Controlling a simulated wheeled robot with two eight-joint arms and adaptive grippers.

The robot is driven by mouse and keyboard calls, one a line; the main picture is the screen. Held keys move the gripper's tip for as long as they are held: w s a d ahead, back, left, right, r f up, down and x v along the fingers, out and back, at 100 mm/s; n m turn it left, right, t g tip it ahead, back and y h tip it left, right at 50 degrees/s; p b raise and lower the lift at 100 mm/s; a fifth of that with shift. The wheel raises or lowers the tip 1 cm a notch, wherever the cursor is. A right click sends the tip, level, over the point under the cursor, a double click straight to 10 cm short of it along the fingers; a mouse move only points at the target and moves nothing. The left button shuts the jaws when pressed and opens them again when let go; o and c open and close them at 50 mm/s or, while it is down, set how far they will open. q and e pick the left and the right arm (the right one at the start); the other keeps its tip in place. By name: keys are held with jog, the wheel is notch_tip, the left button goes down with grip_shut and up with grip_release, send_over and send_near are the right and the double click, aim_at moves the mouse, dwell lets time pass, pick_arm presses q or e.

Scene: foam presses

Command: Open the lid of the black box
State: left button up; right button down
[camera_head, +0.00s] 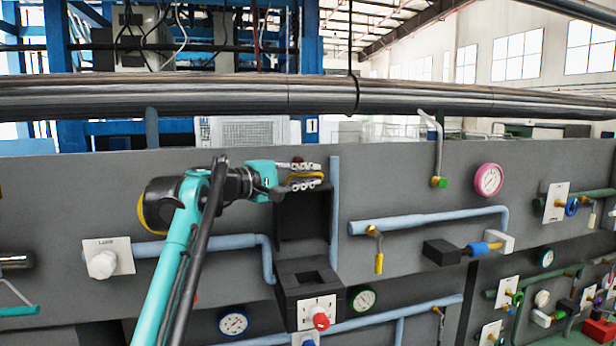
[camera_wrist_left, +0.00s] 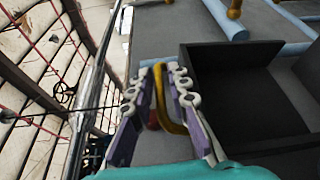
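The black box (camera_head: 287,270) is fixed to the grey panel in the head view, with a square opening in its top. Its black lid (camera_head: 303,222) stands upright above the opening. A curved yellow handle (camera_head: 308,180) is at the lid's top edge. My left gripper (camera_head: 304,174) is at this handle, with one finger on either side. In the left wrist view, the handle (camera_wrist_left: 160,95) lies between the fingertips (camera_wrist_left: 162,85), with narrow gaps showing beside it. The lid's hollow inner side (camera_wrist_left: 255,95) is to the right. My right gripper is not in view.
A blue vertical pipe (camera_head: 334,210) runs close to the right of the lid. A red knob (camera_head: 321,321) is on the box's front. A metal rail (camera_head: 180,95) crosses above the panel. A pink gauge (camera_head: 488,179) and yellow-handled valve (camera_head: 379,262) are farther right.

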pick_arm(q)
jog(key=v, duration=1.2)
